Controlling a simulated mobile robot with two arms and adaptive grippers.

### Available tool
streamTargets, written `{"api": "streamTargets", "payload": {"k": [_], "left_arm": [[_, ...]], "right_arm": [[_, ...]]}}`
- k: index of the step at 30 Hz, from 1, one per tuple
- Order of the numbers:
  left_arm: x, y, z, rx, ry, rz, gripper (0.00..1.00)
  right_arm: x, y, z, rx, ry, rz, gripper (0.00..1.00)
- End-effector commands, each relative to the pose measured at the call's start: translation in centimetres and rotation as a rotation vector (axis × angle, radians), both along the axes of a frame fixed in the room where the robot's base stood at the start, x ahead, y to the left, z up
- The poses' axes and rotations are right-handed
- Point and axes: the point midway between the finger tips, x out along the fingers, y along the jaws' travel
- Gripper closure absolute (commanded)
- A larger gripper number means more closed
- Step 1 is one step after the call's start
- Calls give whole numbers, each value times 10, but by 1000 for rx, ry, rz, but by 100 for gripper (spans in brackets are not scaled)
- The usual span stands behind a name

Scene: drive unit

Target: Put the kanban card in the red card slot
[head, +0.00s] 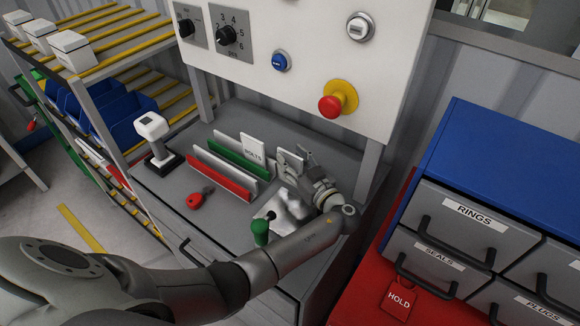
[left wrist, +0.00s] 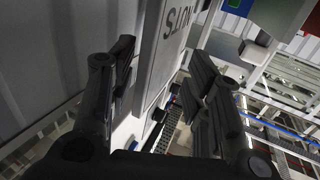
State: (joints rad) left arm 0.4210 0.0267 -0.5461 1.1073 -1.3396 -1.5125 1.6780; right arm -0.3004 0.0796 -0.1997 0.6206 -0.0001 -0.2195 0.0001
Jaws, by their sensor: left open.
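My left gripper (head: 291,158) is open, just right of the card in the head view. In the left wrist view the card (left wrist: 168,45) appears between the two open fingers (left wrist: 165,90), with gaps on both sides. I cannot tell how far the fingertips reach along it. My right gripper is not in view.
A white scanner on a black stand (head: 154,138) and a red tag-like object (head: 200,198) are on the grey bench. The control panel (head: 300,60) hangs above; a drawer cabinet (head: 510,190) is at right.

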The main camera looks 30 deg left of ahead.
Motion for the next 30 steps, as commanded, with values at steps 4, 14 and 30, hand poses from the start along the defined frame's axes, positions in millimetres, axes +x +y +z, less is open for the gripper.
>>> {"api": "streamTargets", "payload": {"k": [4, 14, 30], "left_arm": [[0, 0, 0, 0, 0, 0, 55], [0, -1, 0, 0, 0, -1, 97], [0, -1, 2, -1, -1, -1, 100]], "right_arm": [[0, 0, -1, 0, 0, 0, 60], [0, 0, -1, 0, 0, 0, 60], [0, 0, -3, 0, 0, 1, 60]]}}
